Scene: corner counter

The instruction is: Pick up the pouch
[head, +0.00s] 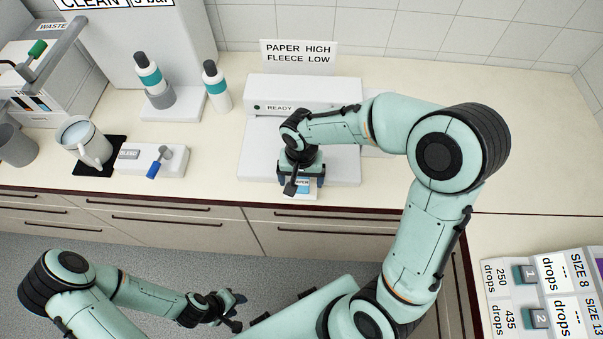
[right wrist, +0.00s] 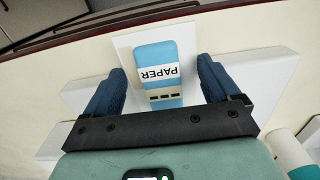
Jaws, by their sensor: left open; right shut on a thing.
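The pouch (right wrist: 155,55) is blue with a white PAPER label and several small dark marks at one end. A pale sheet shows around it in the right wrist view; I cannot tell whether that is part of it. My left gripper (head: 238,311) is open and empty, low in front of the drawers.
A sign reading PAPER HIGH, FLEECE LOW (head: 298,54) stands behind the sealer. To its left are two bottles (head: 217,86), a switch box (head: 152,161) and a white jug (head: 85,140). A panel with labelled buttons (head: 540,290) is at lower right.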

